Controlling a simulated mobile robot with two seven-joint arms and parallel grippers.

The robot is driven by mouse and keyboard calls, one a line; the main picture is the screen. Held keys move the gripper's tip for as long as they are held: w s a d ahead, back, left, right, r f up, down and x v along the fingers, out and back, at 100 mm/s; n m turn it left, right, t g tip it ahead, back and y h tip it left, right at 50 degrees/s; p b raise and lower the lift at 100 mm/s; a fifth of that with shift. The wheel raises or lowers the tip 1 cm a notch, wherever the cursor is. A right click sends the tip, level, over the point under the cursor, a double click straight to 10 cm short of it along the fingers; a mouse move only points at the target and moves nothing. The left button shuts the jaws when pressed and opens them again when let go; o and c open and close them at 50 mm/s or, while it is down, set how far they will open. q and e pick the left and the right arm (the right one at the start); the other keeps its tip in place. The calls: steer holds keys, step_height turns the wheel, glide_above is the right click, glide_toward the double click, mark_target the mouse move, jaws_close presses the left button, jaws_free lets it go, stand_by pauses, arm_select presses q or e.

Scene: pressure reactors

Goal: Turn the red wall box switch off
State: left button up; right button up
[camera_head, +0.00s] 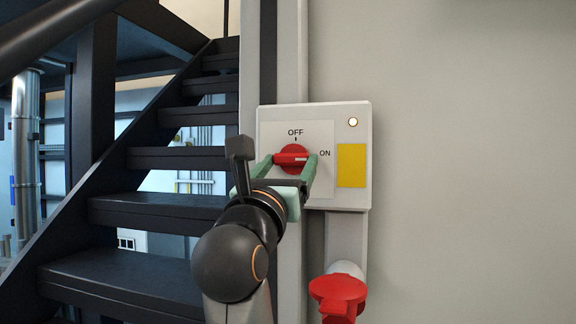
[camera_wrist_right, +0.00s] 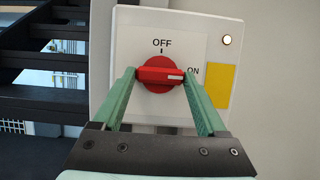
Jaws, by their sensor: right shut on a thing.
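The wall box (camera_head: 345,192) is a pale grey box with a white plate marked OFF at the top and ON at the right. Its red rotary switch (camera_head: 292,157) has its handle lying level, with the white mark pointing right toward ON. The switch also shows in the right wrist view (camera_wrist_right: 159,74). My right gripper (camera_head: 294,160) has its green fingers closed on the two ends of the red handle; it also shows in the right wrist view (camera_wrist_right: 160,80). My left gripper is not in view.
A small round lamp (camera_head: 353,122) and a yellow label (camera_head: 351,165) are on the box's right side. A red plug-like fitting (camera_head: 338,292) sticks out below the box. A dark staircase (camera_head: 150,210) stands at the left. The wall at the right is bare.

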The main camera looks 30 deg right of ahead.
steer(key=n+t+y+p, duration=0.1)
steer(key=n, duration=0.1)
steer(key=n+p, duration=0.2)
steer(key=shift+s+d+r+n+t+y, duration=0.1)
steer(key=shift+d+r+n+t+y, duration=0.05)
steer(key=shift+n+t+y, duration=0.2)
steer(key=n+t+y+p, duration=0.1)
steer(key=n, duration=0.2)
steer(key=shift+s+n+y, duration=0.1)
steer(key=shift+n+y, duration=0.25)
steer(key=shift+n+y+p, duration=0.35)
steer(key=shift+n+y, duration=0.25)
steer(key=shift+n, duration=0.6)
steer(key=n+y, duration=0.1)
steer(key=n, duration=0.3)
steer(key=shift+s+d+n+y, duration=0.15)
steer(key=shift+n+y, duration=0.15)
steer(key=shift+y, duration=0.1)
steer(key=n, duration=0.2)
steer(key=n+g+y, duration=0.1)
steer(key=n, duration=0.1)
steer(key=n+y, duration=0.1)
steer(key=n, duration=0.2)
steer(key=shift+r, duration=0.25)
steer(key=shift+g+y, duration=0.25)
steer(key=shift+y, duration=0.05)
steer(key=o, duration=1.3)
